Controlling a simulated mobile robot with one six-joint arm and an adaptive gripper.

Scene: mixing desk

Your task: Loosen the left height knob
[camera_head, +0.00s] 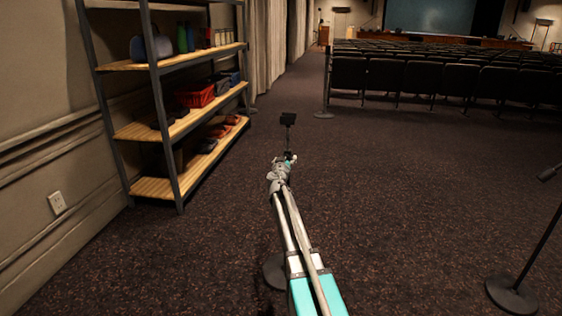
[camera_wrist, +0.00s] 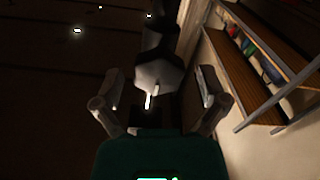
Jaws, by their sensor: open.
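A thin dark stand with a small black block on top (camera_head: 288,118) rises just beyond the end of my arm in the head view. My gripper (camera_head: 281,172) is at its pole, covering much of it. In the wrist view my gripper (camera_wrist: 161,76) is open, one finger on each side of a grey faceted piece (camera_wrist: 158,73) with a pale pin below it. This piece looks like the height knob or its collar; I cannot tell which. Dark gaps show between it and both fingers. The knob is too small to make out in the head view.
A metal shelf with wooden boards (camera_head: 180,125) stands at the left by the wall. Another stand's round base (camera_head: 513,295) is at the lower right. A dark round base (camera_head: 272,268) shows beside my arm.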

